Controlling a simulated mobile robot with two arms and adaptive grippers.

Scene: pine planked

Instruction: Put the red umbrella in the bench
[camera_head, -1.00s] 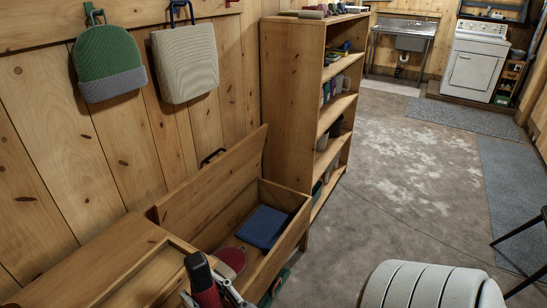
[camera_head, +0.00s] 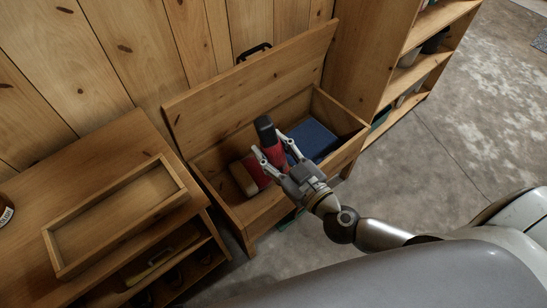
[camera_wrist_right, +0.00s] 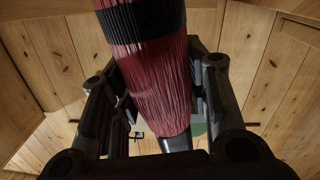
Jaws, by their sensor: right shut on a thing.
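The red umbrella (camera_head: 273,155), folded, with a black end, is held by my right gripper (camera_head: 267,144), shut on it. The umbrella is tilted, its black end up. In the right wrist view its ribbed red body (camera_wrist_right: 155,85) and black band pass between the fingers. The wooden storage bench (camera_head: 350,150) has its lid (camera_head: 245,85) raised against the wall. The gripper and umbrella are over the bench's opening; whether the umbrella touches the inside is hidden. My left gripper is not in view.
Inside the bench lie a blue flat thing (camera_head: 318,138) and a red and tan thing (camera_head: 243,180), partly hidden. A low cabinet with a shallow wooden tray (camera_head: 68,262) stands at the left. A shelf unit (camera_head: 385,45) stands right of the bench. Floor at the right is clear.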

